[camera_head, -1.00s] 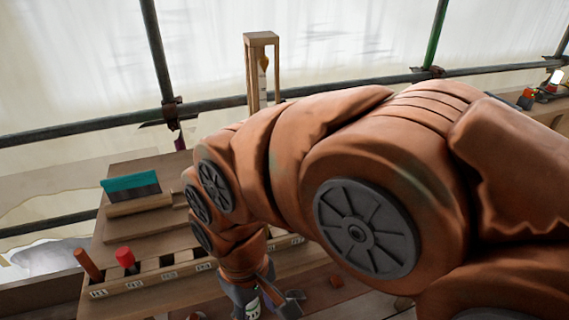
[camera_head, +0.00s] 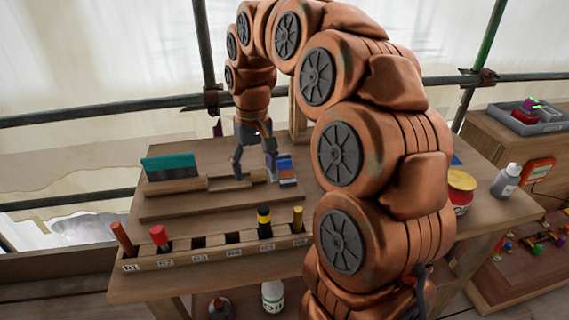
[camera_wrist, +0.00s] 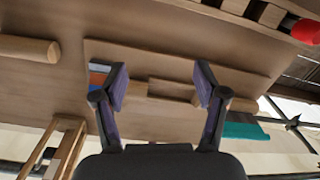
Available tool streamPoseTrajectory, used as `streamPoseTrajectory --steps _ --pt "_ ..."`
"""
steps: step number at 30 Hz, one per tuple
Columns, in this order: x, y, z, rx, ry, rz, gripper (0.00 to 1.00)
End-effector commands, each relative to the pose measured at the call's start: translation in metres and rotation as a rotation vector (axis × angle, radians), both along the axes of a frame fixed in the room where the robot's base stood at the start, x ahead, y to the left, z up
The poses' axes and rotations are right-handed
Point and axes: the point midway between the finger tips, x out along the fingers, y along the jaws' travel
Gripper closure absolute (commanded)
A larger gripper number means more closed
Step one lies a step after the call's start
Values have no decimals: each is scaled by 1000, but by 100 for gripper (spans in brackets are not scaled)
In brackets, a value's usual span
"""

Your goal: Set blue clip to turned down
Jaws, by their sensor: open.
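A small block-like thing with blue and orange-red parts (camera_head: 287,172) lies on the wooden board, just right of my gripper. It also shows in the wrist view (camera_wrist: 98,76), partly hidden behind the left finger. It may be the blue clip, but I cannot tell whether it is turned up or down. My gripper (camera_head: 254,172) points down over the stepped wooden board (camera_head: 215,206), open and empty. In the wrist view, my fingers (camera_wrist: 160,82) stand wide apart with a wooden bar of the board (camera_wrist: 168,90) between them.
A teal-edged tool (camera_head: 170,165) lies on the board's left. A labelled wooden rack (camera_head: 215,250) with several upright tools runs along the front. A yellow-lidded can (camera_head: 461,186) and a bottle (camera_head: 507,180) stand right. A grey tray (camera_head: 535,122) is farther right.

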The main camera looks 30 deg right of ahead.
Motion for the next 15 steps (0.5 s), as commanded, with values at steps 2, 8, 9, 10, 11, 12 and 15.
streamPoseTrajectory --steps 2,8,9,10,11,12,15 --pt "23 -21 -5 -3 -9 -39 28" --pt "67 -77 -17 -15 -21 -144 28" --pt "73 -88 -19 -19 -23 -164 28" --pt "77 -96 -22 -23 -24 -180 28" --pt "81 -104 -24 -26 -24 -193 28" --pt "85 -113 -26 -29 -25 -210 28" --pt "92 -132 -31 -38 -28 -247 28"
